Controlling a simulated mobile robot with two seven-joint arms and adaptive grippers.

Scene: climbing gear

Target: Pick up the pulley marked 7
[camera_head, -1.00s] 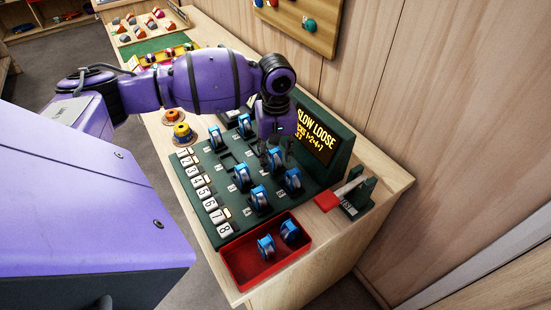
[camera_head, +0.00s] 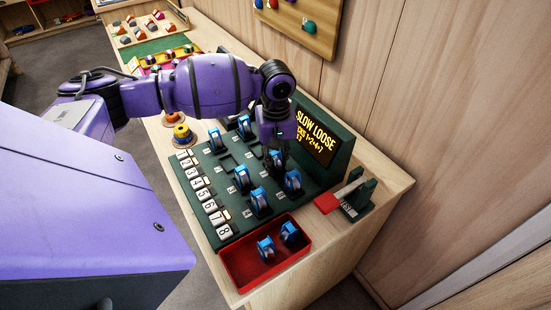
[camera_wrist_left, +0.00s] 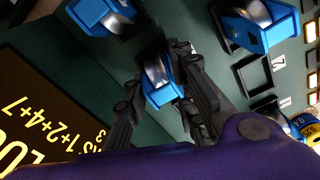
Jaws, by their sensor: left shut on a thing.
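My left gripper (camera_head: 275,146) points down over the dark green board (camera_head: 228,205), near its display. It is shut on a blue pulley (camera_head: 276,160) with a silvery wheel; in the left wrist view the pulley (camera_wrist_left: 158,85) sits between the two dark fingers. I cannot read a number on it, nor tell whether it is clear of the board. Other blue pulleys stand on the board: one to the right (camera_head: 292,181), one to the front (camera_head: 259,200) and one to the left (camera_head: 242,178), with more behind. My right gripper is not in view.
A red tray (camera_head: 234,272) with two blue pulleys stands at the board's front. The display (camera_head: 316,138) reads "SLOW LOOSE" and "1+2+4+7". Numbered white tiles (camera_head: 203,195) line the left edge. A small stand with a red part (camera_head: 327,203) is at the right.

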